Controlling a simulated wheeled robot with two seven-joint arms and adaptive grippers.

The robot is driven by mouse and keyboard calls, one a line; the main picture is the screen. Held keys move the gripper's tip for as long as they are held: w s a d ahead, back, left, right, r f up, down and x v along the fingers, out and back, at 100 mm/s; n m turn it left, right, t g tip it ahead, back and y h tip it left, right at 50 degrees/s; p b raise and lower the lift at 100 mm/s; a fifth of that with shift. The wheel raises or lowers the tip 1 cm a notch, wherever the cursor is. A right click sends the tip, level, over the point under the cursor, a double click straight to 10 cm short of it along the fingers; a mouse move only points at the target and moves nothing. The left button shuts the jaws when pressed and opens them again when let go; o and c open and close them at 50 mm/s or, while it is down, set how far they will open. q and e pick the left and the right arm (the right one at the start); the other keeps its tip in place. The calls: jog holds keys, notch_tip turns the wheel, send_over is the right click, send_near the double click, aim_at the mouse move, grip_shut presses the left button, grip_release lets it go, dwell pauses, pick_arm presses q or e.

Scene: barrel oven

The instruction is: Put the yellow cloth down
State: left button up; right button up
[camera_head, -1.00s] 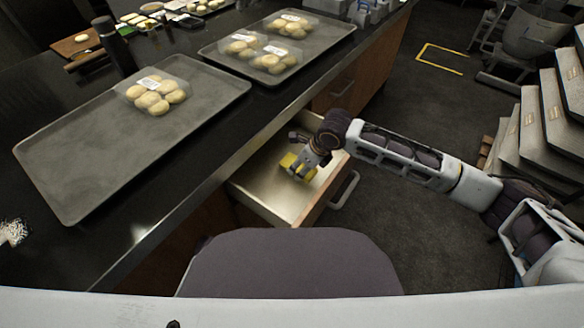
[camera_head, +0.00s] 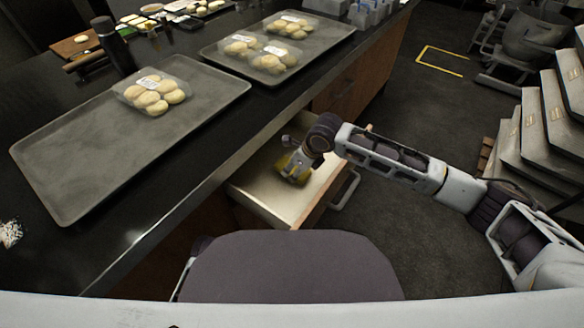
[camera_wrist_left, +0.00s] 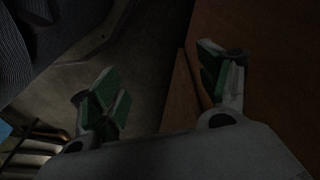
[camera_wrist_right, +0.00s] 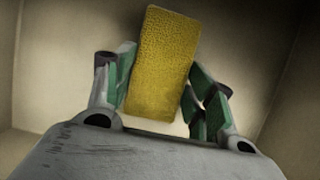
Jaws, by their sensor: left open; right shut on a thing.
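The yellow cloth (camera_wrist_right: 160,62) is a textured, block-like piece between the green-padded fingers of my right gripper (camera_wrist_right: 160,92) in the right wrist view. That gripper is shut on it. In the head view the yellow cloth (camera_head: 288,166) shows inside the open drawer (camera_head: 262,194), low over its pale floor, with my right gripper (camera_head: 296,166) above it. I cannot tell whether the cloth touches the drawer floor. My left gripper (camera_wrist_left: 160,95) is open and empty in the dark left wrist view, with its fingers wide apart near a brown wooden surface.
The black counter (camera_head: 180,190) lies left of the drawer. On it are a near tray (camera_head: 70,165) with a pack of buns (camera_head: 153,95) and a far tray (camera_head: 325,45) with more packs.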

jog(key=shift+w+a, duration=0.55)
jog(key=shift+a, duration=0.15)
jog(key=shift+f+b, duration=0.35)
jog(key=shift+f, duration=0.1)
jog(key=shift+d+f, duration=0.1)
jog(key=shift+f, duration=0.05)
jog(key=o, duration=0.6)
jog(key=shift+f, duration=0.1)
jog(key=o, duration=0.5)
jog(key=shift+c, duration=0.2)
jog(key=shift+s+d+r, duration=0.1)
jog(key=shift+d+r, duration=0.05)
jog(key=shift+r, duration=0.4)
jog(key=p+v, duration=0.2)
jog(key=v, duration=0.7)
pick_arm(q)
jog(key=shift+s+a+f+p, duration=0.15)
jog(key=shift+a+f+p, duration=0.1)
jog(key=shift+f, duration=0.7)
jog(key=shift+s+a+f+p, duration=0.1)
jog(key=shift+a+f, duration=0.1)
jog(key=shift+f, duration=0.75)
pick_arm(e)
jog(key=shift+v, duration=1)
